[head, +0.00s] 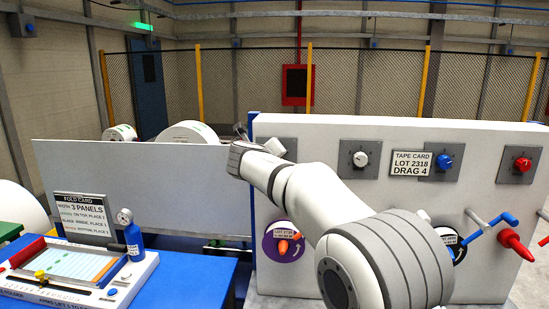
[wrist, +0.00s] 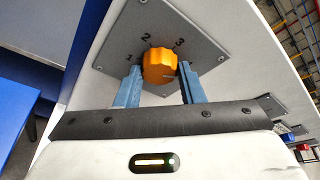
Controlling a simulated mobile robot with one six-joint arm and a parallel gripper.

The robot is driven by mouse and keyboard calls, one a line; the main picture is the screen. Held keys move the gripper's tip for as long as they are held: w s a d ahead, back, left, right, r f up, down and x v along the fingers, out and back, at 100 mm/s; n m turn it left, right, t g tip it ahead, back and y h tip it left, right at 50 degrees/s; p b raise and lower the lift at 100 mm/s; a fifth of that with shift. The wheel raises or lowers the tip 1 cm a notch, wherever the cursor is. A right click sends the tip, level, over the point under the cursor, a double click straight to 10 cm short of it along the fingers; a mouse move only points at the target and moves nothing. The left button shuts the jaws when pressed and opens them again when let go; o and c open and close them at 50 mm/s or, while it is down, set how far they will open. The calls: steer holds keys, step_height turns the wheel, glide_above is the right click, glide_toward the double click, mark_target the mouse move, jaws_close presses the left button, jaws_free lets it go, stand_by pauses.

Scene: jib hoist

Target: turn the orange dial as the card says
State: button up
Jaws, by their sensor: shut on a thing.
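The orange dial (wrist: 160,66) sits on a grey square plate (wrist: 190,35) in the wrist view. The numbers 1, 2 and 3 show around its far side; the rest of the scale is hidden. My gripper (wrist: 158,82) has one blue finger on each side of the dial and is shut on it. A faint line shows low on the dial's right face; I cannot tell which number it points to. In the head view my arm hides the dial. The tape card (head: 411,163) on the white panel reads "LOT 2318, DRAG 4".
The white panel (head: 330,133) also carries a white knob (head: 360,159), a blue knob (head: 444,162) and a red knob (head: 522,164). A blue crank (head: 490,228) and a red handle (head: 515,244) stick out lower right. A fold card (head: 82,206) stands on the blue bench at left.

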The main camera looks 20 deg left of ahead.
steer(key=shift+f, duration=0.1)
stand_by(0.3)
steer(key=o, duration=1)
steer(key=b+v, duration=0.2)
steer(key=v, duration=0.5)
steer(key=shift+s, duration=0.4)
steer(key=shift+r, duration=0.25)
